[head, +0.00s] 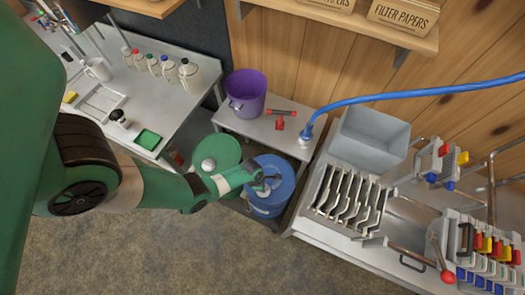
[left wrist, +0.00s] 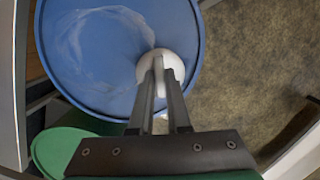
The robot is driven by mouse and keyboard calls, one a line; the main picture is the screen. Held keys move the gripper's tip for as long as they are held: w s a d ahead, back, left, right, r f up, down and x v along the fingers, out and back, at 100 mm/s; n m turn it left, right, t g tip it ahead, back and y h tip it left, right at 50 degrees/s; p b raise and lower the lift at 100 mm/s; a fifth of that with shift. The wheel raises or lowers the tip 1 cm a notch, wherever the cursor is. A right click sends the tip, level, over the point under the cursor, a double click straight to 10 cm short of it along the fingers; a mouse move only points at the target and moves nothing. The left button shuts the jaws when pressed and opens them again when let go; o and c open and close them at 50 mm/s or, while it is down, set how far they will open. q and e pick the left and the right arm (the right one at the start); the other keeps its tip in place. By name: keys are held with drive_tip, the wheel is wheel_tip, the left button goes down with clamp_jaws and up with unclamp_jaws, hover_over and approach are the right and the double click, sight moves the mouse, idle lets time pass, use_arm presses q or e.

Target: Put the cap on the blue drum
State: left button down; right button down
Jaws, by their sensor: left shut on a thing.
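The blue drum (head: 271,202) stands on the floor in front of the small side table, and its round blue top (left wrist: 95,60) fills the upper left of the left wrist view. My left gripper (head: 266,183) is above the drum. In the left wrist view its fingers (left wrist: 161,62) are shut on a round white cap (left wrist: 178,66). The cap appears over the drum's top near its right rim; whether it touches the drum I cannot tell. The drum's opening is not visible. My right gripper is not in view.
A green drum (head: 225,151) with a white cap (head: 208,165) on top stands just left of the blue drum. The side table (head: 262,128) behind holds a purple bucket (head: 246,91). Open floor lies in front.

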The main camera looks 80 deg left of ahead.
use_arm(q)
drive_tip(key=shift+f, duration=0.4)
idle(0.3)
drive_tip(key=shift+m+b, duration=0.35)
drive_tip(key=shift+m, duration=0.35)
drive_tip(key=m, duration=0.3)
drive_tip(key=shift+a+h, duration=0.1)
drive_tip(key=shift+h, duration=0.3)
drive_tip(key=shift+m, duration=0.7)
drive_tip(key=shift+m+g, duration=0.3)
drive_tip(key=shift+m, duration=0.4)
drive_tip(key=m, duration=0.4)
drive_tip(key=shift+f+g+h, duration=0.1)
drive_tip(key=shift+g+h, duration=0.2)
